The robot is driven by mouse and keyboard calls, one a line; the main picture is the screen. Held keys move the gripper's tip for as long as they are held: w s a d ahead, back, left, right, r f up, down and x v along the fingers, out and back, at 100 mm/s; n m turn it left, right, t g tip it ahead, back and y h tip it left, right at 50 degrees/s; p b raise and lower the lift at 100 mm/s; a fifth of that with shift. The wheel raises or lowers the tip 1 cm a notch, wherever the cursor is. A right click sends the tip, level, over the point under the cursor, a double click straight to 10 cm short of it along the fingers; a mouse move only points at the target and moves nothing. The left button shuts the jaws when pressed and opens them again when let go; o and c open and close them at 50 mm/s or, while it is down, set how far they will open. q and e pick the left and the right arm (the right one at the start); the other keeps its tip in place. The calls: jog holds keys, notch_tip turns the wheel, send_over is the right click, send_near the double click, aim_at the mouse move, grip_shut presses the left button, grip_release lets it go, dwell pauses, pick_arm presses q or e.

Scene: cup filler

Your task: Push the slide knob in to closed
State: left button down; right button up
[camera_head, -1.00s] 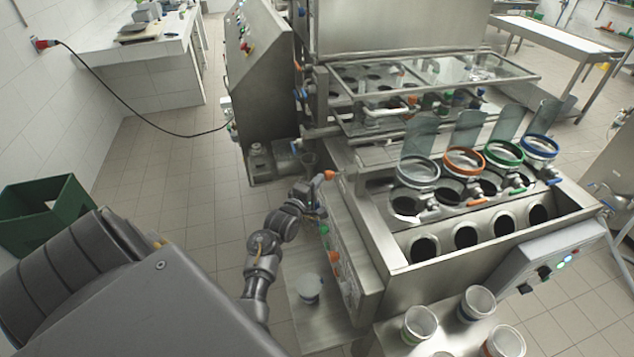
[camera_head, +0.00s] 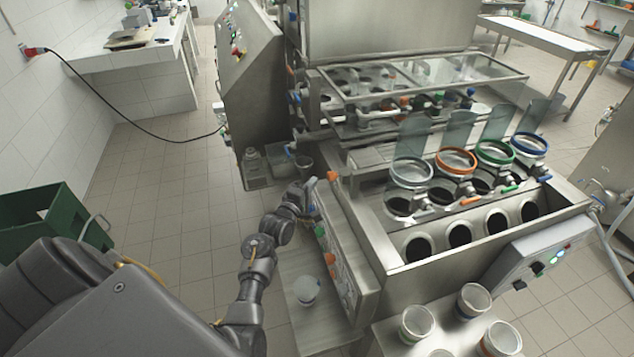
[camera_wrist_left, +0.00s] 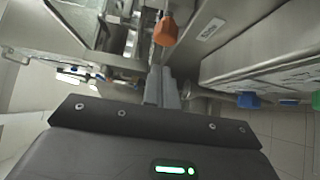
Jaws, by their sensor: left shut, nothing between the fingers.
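An orange knob (camera_head: 332,176) sits at the far left corner of the steel cup filler (camera_head: 430,275). I take it for the slide knob. In the left wrist view the orange knob (camera_wrist_left: 166,30) stands on a metal rod just beyond my fingertips. My left gripper (camera_head: 314,186) is beside the filler's left side, close to the knob. Its fingers (camera_wrist_left: 162,88) are together with nothing between them. A small gap seems to separate them from the knob; contact cannot be told for sure. My right gripper is not in view.
The filler's left side panel carries a green knob (camera_head: 320,231) and orange knobs (camera_head: 330,258) below my wrist. A blue knob (camera_wrist_left: 248,100) shows at right in the wrist view. A cup (camera_head: 306,290) stands on a low steel shelf.

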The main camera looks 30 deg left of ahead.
pick_arm(q)
jog(key=s+b, duration=0.2)
jog(key=s, duration=0.8)
jog(key=shift+s, duration=0.2)
jog(key=shift+d, duration=0.1)
